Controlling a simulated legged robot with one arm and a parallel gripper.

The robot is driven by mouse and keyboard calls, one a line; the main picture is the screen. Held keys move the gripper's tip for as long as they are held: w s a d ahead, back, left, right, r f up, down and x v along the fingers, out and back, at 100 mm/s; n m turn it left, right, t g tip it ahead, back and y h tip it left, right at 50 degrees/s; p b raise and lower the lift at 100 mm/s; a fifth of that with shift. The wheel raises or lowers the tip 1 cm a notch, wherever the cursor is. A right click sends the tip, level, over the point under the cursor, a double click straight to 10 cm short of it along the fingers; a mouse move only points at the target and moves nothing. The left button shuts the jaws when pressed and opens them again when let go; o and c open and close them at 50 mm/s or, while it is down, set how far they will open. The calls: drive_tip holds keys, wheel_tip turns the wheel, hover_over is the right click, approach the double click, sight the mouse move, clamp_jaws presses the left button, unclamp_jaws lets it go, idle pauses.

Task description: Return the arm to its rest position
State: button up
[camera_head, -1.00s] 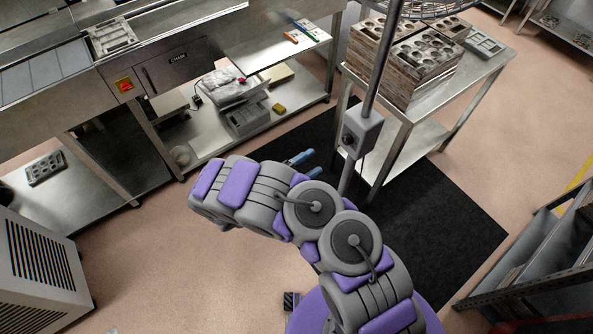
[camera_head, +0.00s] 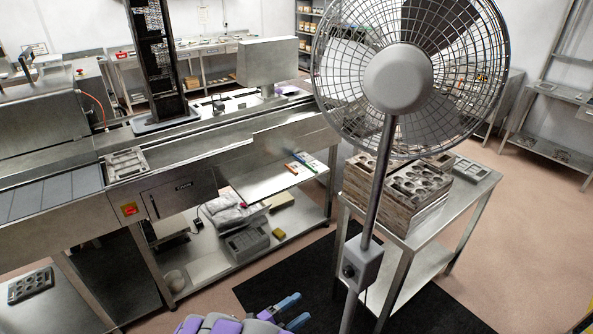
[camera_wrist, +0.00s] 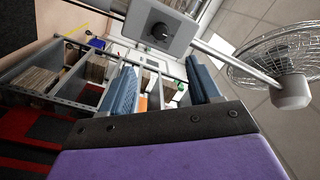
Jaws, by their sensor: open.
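My gripper (camera_head: 291,311) is at the bottom middle of the head view, with its two blue fingers apart. My purple and grey arm shows just below and left of it, mostly cut off by the frame's lower edge. In the wrist view my gripper (camera_wrist: 163,88) is open, with nothing held between the blue fingers. The grey control box (camera_wrist: 160,31) of the fan's pole shows large just beyond the fingers. I cannot tell how near it is.
A pedestal fan (camera_head: 398,78) stands right of my gripper, its pole rising from the black mat (camera_head: 290,270). Behind it, stacked moulds (camera_head: 400,190) sit on a steel table (camera_head: 478,180). A steel machine line (camera_head: 230,140) runs across the left.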

drive_tip(key=s+d+r+m+g+h+b, duration=0.1)
drive_tip(key=s+d+r+m+g, duration=0.1)
drive_tip(key=d+r+m+g, duration=0.55)
drive_tip(key=s+d+r+m+g+h+b, duration=0.15)
drive_tip(key=d+r+m+g, duration=0.25)
drive_tip(key=d+r+m, duration=0.55)
drive_tip(key=s+d+r+m+g+y+b, duration=0.1)
drive_tip(key=s+d+r+m+g+y, duration=0.15)
drive_tip(key=s+m, duration=0.45)
drive_tip(key=s+d+r+m+g+y, duration=0.1)
drive_tip(key=s+d+m+g+y, duration=0.25)
drive_tip(key=m, duration=0.55)
drive_tip(key=s+a+m+t+y+b, duration=0.1)
drive_tip(key=s+a+m+y, duration=0.3)
drive_tip(key=s+m, duration=0.4)
drive_tip(key=s+a+m+t+y+b, duration=0.2)
drive_tip(key=s+a+m+t+y, duration=0.1)
drive_tip(key=s+m+y, duration=0.4)
drive_tip(key=s+a+m, duration=0.1)
drive_tip(key=s+m, duration=0.1)
drive_tip(key=shift+s+a+r+m, duration=0.25)
drive_tip(key=shift+a+r+m, duration=0.05)
drive_tip(key=shift+a+r, duration=0.05)
